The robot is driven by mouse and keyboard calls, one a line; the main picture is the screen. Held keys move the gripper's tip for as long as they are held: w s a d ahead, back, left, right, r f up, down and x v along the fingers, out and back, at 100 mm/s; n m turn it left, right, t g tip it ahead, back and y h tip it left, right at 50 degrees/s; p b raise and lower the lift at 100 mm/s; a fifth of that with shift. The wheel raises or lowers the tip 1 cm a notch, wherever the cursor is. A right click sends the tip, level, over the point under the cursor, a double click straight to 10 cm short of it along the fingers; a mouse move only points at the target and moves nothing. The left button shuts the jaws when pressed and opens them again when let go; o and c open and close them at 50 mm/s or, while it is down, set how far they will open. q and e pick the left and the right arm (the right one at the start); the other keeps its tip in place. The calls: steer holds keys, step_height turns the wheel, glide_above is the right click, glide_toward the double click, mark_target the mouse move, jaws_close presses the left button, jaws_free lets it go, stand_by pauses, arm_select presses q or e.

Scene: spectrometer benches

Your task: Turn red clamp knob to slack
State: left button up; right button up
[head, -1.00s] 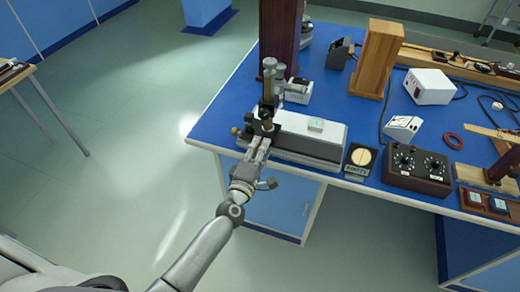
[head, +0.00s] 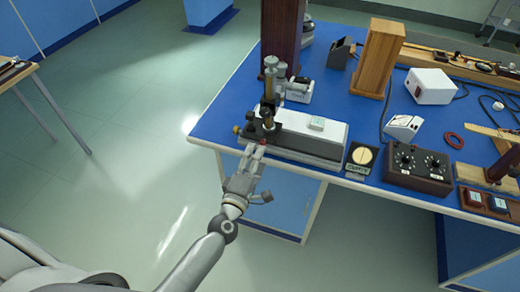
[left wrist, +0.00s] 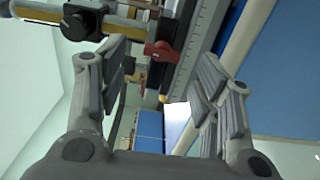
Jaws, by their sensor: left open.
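The red clamp knob (left wrist: 161,52) shows in the left wrist view, on the dark and metal body of the instrument, just beyond my open fingertips. In the head view it is a small red spot (head: 263,142) at the front left of the instrument (head: 312,140), which has a white box and a brass upright tube. My left gripper (head: 256,150) is open and empty just in front of the knob, by the bench's front edge; its fingers also show in the left wrist view (left wrist: 161,78). The knob is not between the fingers. My right gripper is not in view.
The blue bench top (head: 222,125) carries a round-dial block (head: 361,157), a dark control box (head: 417,168), a white meter (head: 403,127) and a wooden post (head: 377,60). A brass tube (left wrist: 50,25) crosses the upper left of the left wrist view. The floor left of the bench is free.

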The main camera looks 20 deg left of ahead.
arm_select(q)
steer(key=s, duration=0.7)
steer(key=shift+f, duration=0.35)
steer(key=shift+w+a, duration=0.1)
steer(key=shift+w, duration=0.05)
steer(key=shift+c, duration=0.3)
